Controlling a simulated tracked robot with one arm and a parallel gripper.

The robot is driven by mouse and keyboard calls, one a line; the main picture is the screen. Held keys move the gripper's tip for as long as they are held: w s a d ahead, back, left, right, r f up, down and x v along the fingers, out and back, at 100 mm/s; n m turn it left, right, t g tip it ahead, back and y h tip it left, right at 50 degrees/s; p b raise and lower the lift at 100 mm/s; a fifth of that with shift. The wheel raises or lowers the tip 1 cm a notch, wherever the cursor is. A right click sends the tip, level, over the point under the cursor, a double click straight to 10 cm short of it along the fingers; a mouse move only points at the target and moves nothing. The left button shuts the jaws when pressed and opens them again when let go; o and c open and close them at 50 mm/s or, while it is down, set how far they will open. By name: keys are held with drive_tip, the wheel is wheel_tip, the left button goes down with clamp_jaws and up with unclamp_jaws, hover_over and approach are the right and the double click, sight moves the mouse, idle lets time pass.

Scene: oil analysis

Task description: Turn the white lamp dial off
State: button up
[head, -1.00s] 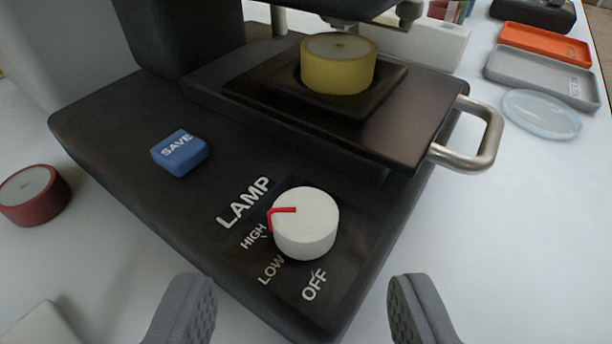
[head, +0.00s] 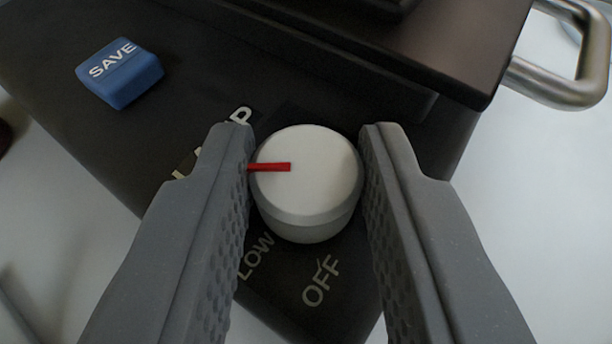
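The white lamp dial (head: 308,175) is a round knob on the black instrument base. Its red pointer (head: 270,167) points left, toward where the left finger covers the HIGH label. LOW (head: 256,257) and OFF (head: 321,281) show below the dial. The LAMP label (head: 243,115) is partly covered by the left finger. My gripper (head: 307,165) has one finger on each side of the dial. Both ridged inner faces appear to touch its sides, with no clear gap left.
A blue SAVE button (head: 119,73) is at the upper left on the black base (head: 60,110). The dark stage with a metal handle (head: 560,75) overhangs at the upper right. White table (head: 550,220) is clear on the right.

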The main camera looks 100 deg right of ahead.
drive_tip(key=shift+a, duration=0.3)
drive_tip(key=shift+d, duration=0.1)
drive_tip(key=shift+s+d+n+t+b, duration=0.1)
drive_tip(key=shift+s+n+t+b, duration=0.1)
drive_tip(key=shift+n+t, duration=0.8)
drive_tip(key=shift+s+d+n+t+b, duration=0.1)
drive_tip(key=shift+n+t+b, duration=0.1)
drive_tip(key=shift+n+t, duration=0.75)
drive_tip(key=shift+r+n+t+y+p, duration=0.1)
drive_tip(key=shift+n+t+y+p, duration=0.5)
drive_tip(key=shift+n+t, duration=0.6)
drive_tip(key=shift+t, duration=0.45)
drive_tip(key=o, duration=1)
